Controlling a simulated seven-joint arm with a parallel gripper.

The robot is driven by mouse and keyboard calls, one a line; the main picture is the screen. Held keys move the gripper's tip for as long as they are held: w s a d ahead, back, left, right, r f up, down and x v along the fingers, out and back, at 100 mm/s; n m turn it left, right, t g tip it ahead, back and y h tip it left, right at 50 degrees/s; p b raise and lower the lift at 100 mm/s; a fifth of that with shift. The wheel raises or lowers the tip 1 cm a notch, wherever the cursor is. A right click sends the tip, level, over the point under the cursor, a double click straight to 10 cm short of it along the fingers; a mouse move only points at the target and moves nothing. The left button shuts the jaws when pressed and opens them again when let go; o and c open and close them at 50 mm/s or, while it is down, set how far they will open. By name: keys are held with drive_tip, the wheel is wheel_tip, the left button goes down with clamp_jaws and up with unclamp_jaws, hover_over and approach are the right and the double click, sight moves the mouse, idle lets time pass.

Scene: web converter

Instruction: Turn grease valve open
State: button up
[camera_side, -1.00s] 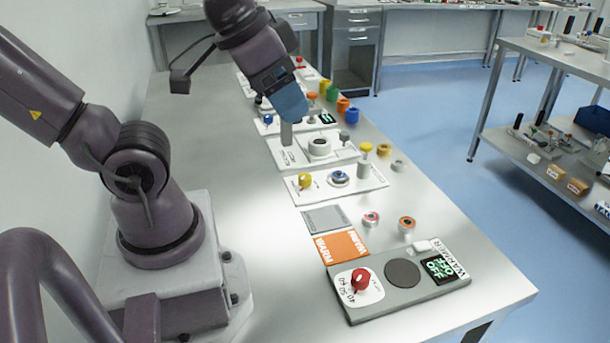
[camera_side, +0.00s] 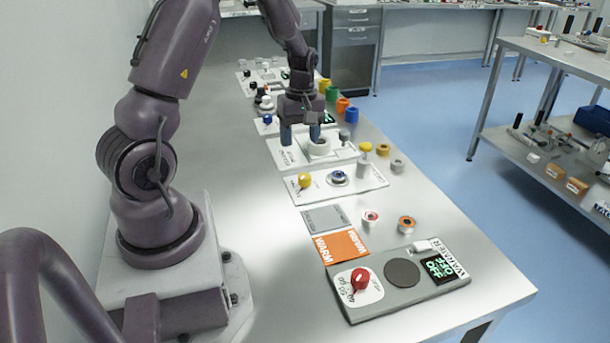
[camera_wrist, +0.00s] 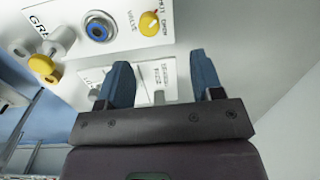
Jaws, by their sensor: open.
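The knob's exact setting is too small to read.
A white round part (camera_side: 319,149) stands close to my fingers on the neighbouring panel. A yellow-topped grey post (camera_side: 366,156) stands at the valve panel's far edge. A warmer with a red knob (camera_side: 360,279) and an orange mat (camera_side: 340,246) lie nearer the camera.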

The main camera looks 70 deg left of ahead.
sight(305, 176)
drive_tip(key=f, duration=0.4)
drive_tip(key=w+f+n, duration=0.1)
drive_tip(key=f, duration=0.3)
drive_tip(key=a+f+n, duration=0.1)
drive_tip(key=f, duration=0.3)
drive_tip(key=shift+w+f, duration=0.1)
drive_tip(key=shift+w, duration=0.15)
drive_tip(key=shift+d, duration=0.1)
drive_tip(key=c, duration=0.9)
